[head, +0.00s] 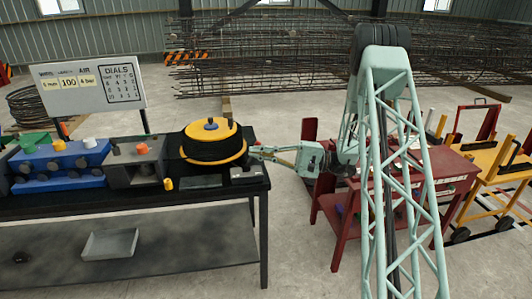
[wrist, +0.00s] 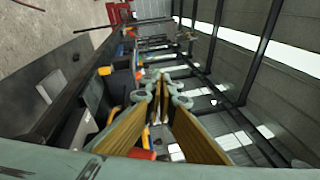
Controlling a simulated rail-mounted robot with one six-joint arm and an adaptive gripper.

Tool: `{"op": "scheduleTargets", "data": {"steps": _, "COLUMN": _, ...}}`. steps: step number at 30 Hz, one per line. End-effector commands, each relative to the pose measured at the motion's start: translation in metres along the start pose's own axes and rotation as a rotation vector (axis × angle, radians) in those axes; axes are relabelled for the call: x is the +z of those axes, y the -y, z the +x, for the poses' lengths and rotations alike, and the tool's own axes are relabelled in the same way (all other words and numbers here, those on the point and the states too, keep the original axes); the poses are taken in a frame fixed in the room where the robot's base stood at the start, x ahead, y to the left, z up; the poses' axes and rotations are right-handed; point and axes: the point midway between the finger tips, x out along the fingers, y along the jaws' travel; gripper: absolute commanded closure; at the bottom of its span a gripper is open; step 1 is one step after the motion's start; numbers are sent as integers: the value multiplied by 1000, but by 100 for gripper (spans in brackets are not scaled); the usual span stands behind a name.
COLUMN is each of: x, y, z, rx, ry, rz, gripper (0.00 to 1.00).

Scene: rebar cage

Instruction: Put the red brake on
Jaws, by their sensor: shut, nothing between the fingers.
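My gripper (head: 253,152) is shut and empty, level with the right side of the wire spool. In the wrist view its two fingers (wrist: 162,84) come together at the tips, with nothing visible between them. The spool (head: 212,131) has yellow discs, black wire and a blue hub cap, and stands at the right end of the black bench. In the wrist view a small red part (wrist: 141,153) shows low beside the left finger, partly hidden. I cannot tell if it is the red brake. No clear brake lever shows in the head view.
The black bench (head: 110,210) holds a blue machine (head: 60,163) and a grey unit with an orange knob (head: 142,149) left of the spool. A white sign (head: 92,85) stands behind. A red cart (head: 440,165) and yellow trolley (head: 495,160) are to the right.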

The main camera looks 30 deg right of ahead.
Motion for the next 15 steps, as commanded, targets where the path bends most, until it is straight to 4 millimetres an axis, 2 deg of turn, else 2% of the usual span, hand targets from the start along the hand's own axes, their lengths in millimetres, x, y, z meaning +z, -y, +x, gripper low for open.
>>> {"op": "scheduleTargets", "data": {"steps": 15, "x": -62, "y": -26, "z": -61, "rx": -151, "ry": -133, "rz": -41, "gripper": 100}}
